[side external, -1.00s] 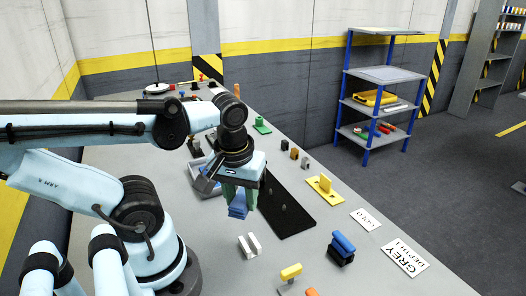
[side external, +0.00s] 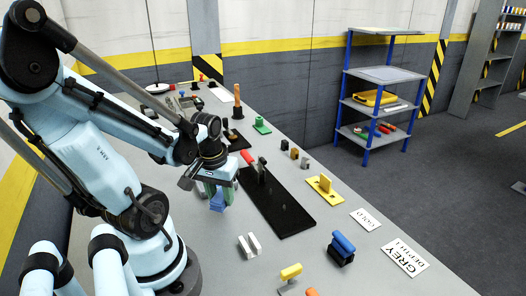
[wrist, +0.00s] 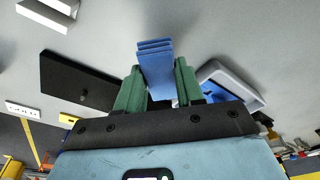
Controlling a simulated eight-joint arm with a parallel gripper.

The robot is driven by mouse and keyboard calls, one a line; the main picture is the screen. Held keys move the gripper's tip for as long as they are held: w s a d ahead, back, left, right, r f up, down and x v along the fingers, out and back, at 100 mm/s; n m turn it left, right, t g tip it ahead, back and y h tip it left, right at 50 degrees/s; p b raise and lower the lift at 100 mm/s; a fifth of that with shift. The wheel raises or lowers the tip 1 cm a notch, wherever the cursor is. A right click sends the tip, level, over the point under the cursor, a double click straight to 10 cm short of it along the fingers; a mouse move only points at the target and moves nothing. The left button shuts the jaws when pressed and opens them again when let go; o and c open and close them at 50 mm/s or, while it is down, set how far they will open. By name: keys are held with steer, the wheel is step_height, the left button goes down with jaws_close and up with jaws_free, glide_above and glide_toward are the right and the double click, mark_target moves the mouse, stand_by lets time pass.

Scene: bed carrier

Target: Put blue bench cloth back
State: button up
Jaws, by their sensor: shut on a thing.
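The blue bench cloth (side external: 217,203), folded in layers, hangs below my gripper (side external: 216,193) in the side view. In the wrist view the cloth (wrist: 155,62) stands out between the two green fingers (wrist: 158,90), which are shut on it. It appears held above the grey bench (side external: 205,250), left of the black board (side external: 285,212). A shallow grey tray (wrist: 240,82) lies beside the fingers in the wrist view. In the side view the tray is mostly hidden behind my gripper and arm.
A white grooved block (side external: 249,245) stands in front of the gripper. A blue-topped black block (side external: 342,248), a yellow piece (side external: 324,190) and a yellow-handled item (side external: 290,276) stand to the right and front. Tools crowd the far bench. Bench around the cloth is fairly clear.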

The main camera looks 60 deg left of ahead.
mark_target(220, 197)
steer(key=shift+f, duration=1.85)
steer(key=shift+f, duration=0.15)
steer(key=o, duration=1.1)
steer(key=shift+s+d+r, duration=0.2)
steer(key=shift+r, duration=1.8)
steer(key=shift+s+d+r, duration=0.2)
steer(key=shift+d+r, duration=0.05)
steer(key=shift+r, duration=1.7)
steer(key=shift+s+d+r, duration=0.2)
steer(key=shift+r, duration=1.8)
steer(key=w+d+r+m+t+h, duration=0.1)
steer(key=w+d+m+t, duration=0.5)
steer(key=w+d+m, duration=0.3)
steer(key=w+d, duration=0.3)
steer(key=shift+w+d+r, duration=0.25)
steer(key=shift+d+r, duration=0.05)
steer(key=shift+r, duration=0.05)
